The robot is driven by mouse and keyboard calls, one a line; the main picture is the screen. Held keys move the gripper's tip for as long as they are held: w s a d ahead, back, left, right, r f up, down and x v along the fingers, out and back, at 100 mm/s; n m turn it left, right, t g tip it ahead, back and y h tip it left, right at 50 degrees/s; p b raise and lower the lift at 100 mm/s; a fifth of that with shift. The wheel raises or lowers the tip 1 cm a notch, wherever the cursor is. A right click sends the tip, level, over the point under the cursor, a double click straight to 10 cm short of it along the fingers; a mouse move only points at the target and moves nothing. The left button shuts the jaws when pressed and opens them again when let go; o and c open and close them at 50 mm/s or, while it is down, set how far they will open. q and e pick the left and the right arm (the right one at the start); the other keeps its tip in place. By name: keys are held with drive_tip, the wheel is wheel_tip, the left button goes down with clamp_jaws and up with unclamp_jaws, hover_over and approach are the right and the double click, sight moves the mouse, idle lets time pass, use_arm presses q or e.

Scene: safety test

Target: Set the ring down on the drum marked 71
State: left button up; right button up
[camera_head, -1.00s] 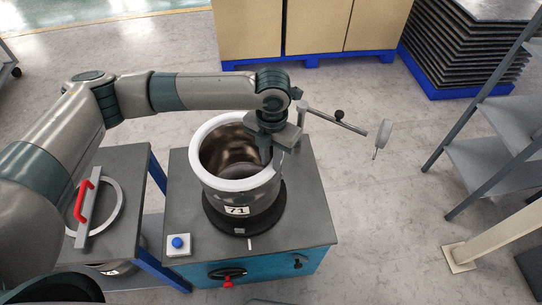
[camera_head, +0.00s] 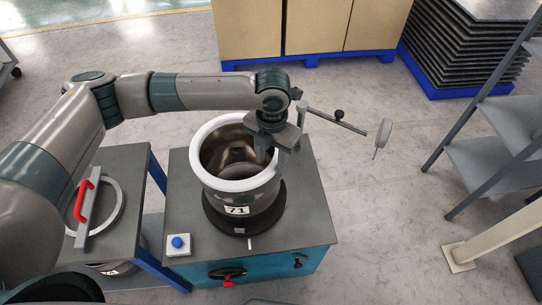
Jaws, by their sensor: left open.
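The drum marked 71 (camera_head: 264,199) stands upright on a dark round base on the grey-topped bench. A white ring (camera_head: 235,185) lies around the drum's top rim and looks level and seated. My left gripper (camera_head: 272,156) is over the ring's right back part, pointing down. Its two fingers are apart, one on the inner side and one on the outer side of the rim. I cannot tell whether either finger touches the ring. The gripper hides a little of the ring there. My right gripper is not in view.
A blue button box (camera_head: 178,244) sits at the bench's front left. A side table (camera_head: 130,175) holds a round piece with a red handle (camera_head: 82,201). Shelves (camera_head: 485,160) stand right.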

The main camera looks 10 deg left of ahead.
use_arm(q)
drive_tip(key=shift+r+b, duration=0.3)
drive_tip(key=shift+r, duration=0.55)
wheel_tip(320, 180, up, 16)
drive_tip(key=b, duration=0.3)
drive_tip(key=shift+d+f, duration=0.1)
wheel_tip(320, 180, up, 7)
drive_tip(key=p, duration=0.7)
drive_tip(key=shift+f, duration=0.1)
idle(0.8)
